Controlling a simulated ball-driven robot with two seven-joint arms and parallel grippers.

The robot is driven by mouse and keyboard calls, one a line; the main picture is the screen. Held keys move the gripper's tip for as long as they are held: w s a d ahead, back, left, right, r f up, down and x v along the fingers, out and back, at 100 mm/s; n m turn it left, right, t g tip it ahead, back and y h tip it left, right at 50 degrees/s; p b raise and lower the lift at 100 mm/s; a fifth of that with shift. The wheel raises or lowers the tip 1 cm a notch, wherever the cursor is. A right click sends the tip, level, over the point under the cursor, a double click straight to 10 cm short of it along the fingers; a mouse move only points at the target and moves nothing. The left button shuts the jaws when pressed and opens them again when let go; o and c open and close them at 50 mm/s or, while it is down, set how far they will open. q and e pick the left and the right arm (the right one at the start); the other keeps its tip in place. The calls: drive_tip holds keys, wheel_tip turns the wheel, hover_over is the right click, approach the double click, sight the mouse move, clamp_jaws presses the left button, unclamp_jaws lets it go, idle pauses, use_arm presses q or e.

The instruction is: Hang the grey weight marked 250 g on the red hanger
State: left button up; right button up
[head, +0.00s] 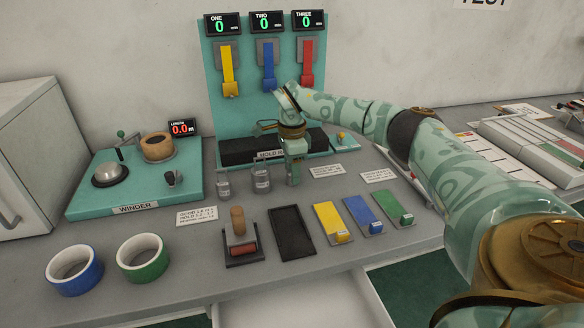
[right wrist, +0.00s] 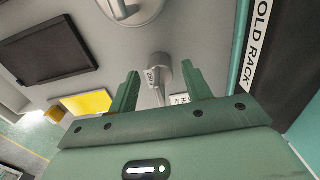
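The red hanger (head: 307,62) hangs under the THREE display on the teal board. Three small grey weights stand on the bench: one at left (head: 223,185), a wider one (head: 261,180) in the middle, and one at my right gripper. My left gripper is not in view.
A black HOLD RACK block (head: 240,150) stands behind the weights. Yellow (head: 228,70) and blue (head: 268,65) hangers are left of the red one.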

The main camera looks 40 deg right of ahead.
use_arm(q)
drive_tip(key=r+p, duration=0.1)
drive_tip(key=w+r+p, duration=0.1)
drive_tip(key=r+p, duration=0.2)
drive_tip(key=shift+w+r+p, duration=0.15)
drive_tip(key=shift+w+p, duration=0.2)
use_arm(e)
wheel_tip(320, 180, up, 12)
drive_tip(key=shift+r, duration=0.2)
